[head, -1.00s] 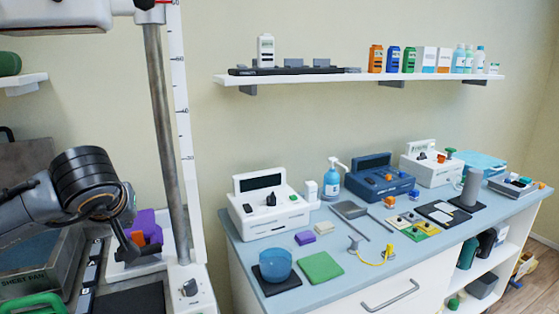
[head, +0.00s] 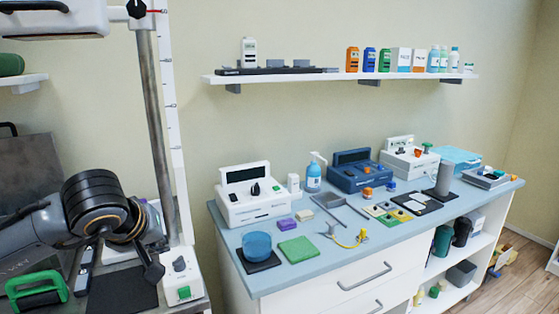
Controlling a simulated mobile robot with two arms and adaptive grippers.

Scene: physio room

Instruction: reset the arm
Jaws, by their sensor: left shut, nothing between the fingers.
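My left arm comes in from the left edge. Its black wrist and left gripper (head: 152,268) hang over the equipment stand at the left, near the white control box with a dial (head: 180,275). A dark flat pad (head: 122,290) lies below and left of the fingers. My right gripper is not in view.
A metal post (head: 158,130) rises just behind the gripper. A green handle (head: 37,291) is at lower left. A blue-topped counter (head: 335,262) to the right carries devices, a blue bowl (head: 256,245) and a green pad (head: 298,250). A shelf (head: 400,76) hangs above.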

